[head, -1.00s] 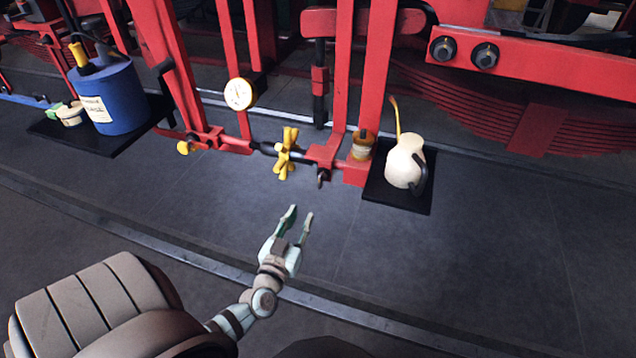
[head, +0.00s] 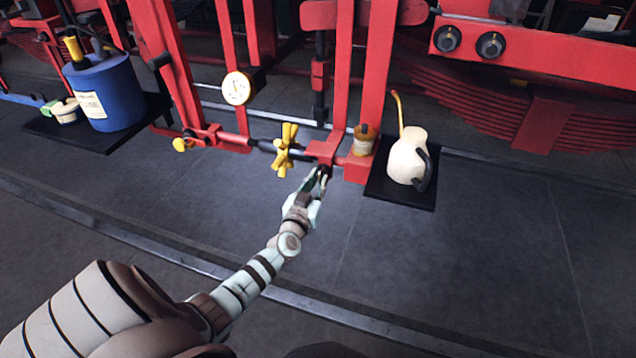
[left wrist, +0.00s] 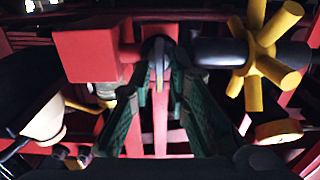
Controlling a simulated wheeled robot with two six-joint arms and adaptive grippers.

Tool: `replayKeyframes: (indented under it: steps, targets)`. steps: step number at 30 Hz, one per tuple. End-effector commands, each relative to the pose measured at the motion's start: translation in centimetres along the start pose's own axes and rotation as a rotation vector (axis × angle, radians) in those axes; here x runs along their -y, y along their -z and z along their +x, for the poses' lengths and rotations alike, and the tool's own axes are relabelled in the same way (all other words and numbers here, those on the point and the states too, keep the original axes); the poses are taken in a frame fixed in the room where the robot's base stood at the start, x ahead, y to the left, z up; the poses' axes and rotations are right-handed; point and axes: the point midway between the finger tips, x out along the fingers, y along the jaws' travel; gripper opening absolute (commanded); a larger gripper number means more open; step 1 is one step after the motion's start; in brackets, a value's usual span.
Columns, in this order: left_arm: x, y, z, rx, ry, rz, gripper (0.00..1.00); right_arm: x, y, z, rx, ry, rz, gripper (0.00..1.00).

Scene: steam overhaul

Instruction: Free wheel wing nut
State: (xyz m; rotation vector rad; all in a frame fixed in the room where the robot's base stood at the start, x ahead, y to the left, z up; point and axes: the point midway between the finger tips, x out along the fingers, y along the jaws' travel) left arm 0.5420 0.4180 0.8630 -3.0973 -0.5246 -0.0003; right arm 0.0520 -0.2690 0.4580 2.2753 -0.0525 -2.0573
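The yellow spoked wheel (head: 285,150) sits on a dark horizontal shaft, and it also shows at the upper right of the left wrist view (left wrist: 262,45). Beside it is a red block (head: 324,150). A small metal piece, which looks like the wing nut (left wrist: 158,62), hangs under that block; in the head view it is mostly hidden by the fingers. My left gripper (head: 316,182) is just below the block. Its green fingers (left wrist: 158,88) are apart, one on each side of the metal piece; I cannot tell if they touch it. My right gripper is not in view.
A cream oil can (head: 407,158) stands on a black shelf (head: 400,192) right of the block, near a brass cup (head: 363,140). A round gauge (head: 238,88) is up left. A blue can (head: 108,95) stands far left. The floor in front is clear.

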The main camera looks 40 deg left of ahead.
Motion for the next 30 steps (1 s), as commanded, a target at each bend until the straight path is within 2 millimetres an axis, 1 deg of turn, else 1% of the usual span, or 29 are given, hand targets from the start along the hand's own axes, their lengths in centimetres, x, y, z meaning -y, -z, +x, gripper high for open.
replayKeyframes:
  steps: [1, 2, 11, 17, 23, 30]
  targets:
    - [-0.01, -0.01, -0.01, 0.0, 0.0, 0.0, 0.03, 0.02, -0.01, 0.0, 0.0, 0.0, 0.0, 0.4]
    - [-0.02, -0.01, -0.01, 0.0, 0.0, 0.0, 0.0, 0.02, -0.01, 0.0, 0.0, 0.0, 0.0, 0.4]
    - [-0.02, -0.03, -0.03, 0.001, 0.0, -0.007, 0.0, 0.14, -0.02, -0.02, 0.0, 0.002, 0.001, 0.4]
    - [0.01, -0.04, -0.04, 0.001, 0.0, -0.055, 0.0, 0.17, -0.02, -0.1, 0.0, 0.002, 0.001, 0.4]
    - [0.06, -0.05, -0.05, 0.002, 0.0, -0.17, 0.0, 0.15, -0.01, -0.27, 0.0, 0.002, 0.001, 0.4]
    - [0.16, -0.07, -0.06, 0.002, 0.0, -0.377, 0.0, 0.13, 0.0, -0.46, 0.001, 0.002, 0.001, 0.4]
